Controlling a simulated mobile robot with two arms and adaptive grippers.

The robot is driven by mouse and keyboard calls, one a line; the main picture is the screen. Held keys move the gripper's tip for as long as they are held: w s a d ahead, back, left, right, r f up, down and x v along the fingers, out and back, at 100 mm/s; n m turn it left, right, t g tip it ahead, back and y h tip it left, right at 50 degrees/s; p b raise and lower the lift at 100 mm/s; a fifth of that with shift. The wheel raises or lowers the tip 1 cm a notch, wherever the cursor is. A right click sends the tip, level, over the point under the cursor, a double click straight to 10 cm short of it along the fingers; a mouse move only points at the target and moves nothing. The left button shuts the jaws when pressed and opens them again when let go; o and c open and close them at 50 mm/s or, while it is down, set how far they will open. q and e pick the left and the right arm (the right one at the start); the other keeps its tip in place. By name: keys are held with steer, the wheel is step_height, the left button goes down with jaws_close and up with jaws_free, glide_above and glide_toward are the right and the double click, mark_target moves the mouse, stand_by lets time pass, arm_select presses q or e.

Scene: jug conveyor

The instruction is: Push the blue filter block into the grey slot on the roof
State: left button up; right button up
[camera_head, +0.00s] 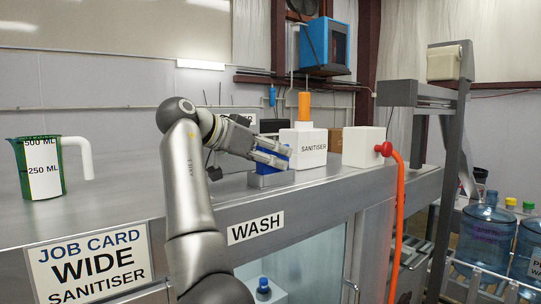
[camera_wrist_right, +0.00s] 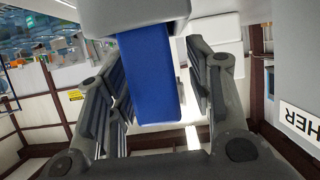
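The blue filter block (camera_head: 284,151) stands at the grey slot (camera_head: 268,180) on the metal roof, in front of the sanitiser jug. In the right wrist view the blue block (camera_wrist_right: 150,80) reaches down from the grey slot piece (camera_wrist_right: 150,10); how deep it sits is hidden. My right gripper (camera_head: 272,150) is around the block from the left, its fingers on either side. In the wrist view a narrow gap shows between the block and the right-hand finger of the right gripper (camera_wrist_right: 158,85), so it looks open. My left gripper is in neither view.
The white sanitiser jug (camera_head: 308,146) with an orange top stands close behind the block. A white box (camera_head: 364,147) with a red knob and orange hose is to its right. A green measuring jug (camera_head: 40,168) stands far left. The roof between is clear.

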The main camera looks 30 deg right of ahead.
steer(key=shift+r, duration=0.1)
steer(key=shift+a+r, duration=0.15)
steer(key=shift+a, duration=0.05)
steer(key=v, duration=1.1)
steer(key=shift+a, duration=0.25)
steer(key=shift+s, duration=0.1)
